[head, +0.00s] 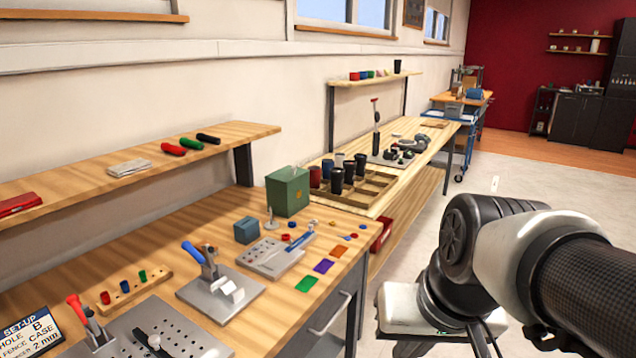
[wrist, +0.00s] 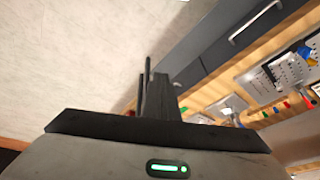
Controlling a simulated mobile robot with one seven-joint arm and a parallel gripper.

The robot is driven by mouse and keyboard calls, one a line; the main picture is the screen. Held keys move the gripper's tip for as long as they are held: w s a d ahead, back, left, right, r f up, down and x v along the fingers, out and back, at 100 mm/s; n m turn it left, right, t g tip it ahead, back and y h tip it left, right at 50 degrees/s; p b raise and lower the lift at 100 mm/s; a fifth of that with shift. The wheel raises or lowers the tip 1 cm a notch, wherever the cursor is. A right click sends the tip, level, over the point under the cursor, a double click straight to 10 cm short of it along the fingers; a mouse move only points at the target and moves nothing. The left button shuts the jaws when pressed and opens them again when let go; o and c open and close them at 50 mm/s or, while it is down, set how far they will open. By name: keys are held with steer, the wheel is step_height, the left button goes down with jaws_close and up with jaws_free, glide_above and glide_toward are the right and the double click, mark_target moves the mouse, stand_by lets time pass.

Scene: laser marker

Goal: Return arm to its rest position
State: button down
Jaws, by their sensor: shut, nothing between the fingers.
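My arm (head: 560,262) fills the right side of the head view, with its black joint and dark sleeve held over the floor, to the right of the workbench (head: 357,268). My gripper (wrist: 150,80) shows in the wrist view as dark fingers standing close together beyond its grey housing, with a green light on it. It is shut and empty, with nothing touching its fingers. In the wrist view the bench and its tools lie to the right, tilted. In the head view the fingertips are not clearly shown.
The bench holds a blue-handled clamp (head: 212,272), a green box (head: 288,191), coloured plates and a perforated plate (head: 165,335). A wooden tray (head: 372,192) with dark cups stands farther back. A shelf (head: 50,193) runs along the wall. Pale floor (head: 540,172) is open beyond my arm.

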step_height(320, 180, up, 20)
steer(key=s+d+t+p, duration=0.1)
steer(key=p, duration=1.6)
steer(key=shift+s+d+n+h, duration=0.3)
steer(key=shift+s+n+h, duration=0.05)
steer(key=shift+n+h, duration=0.05)
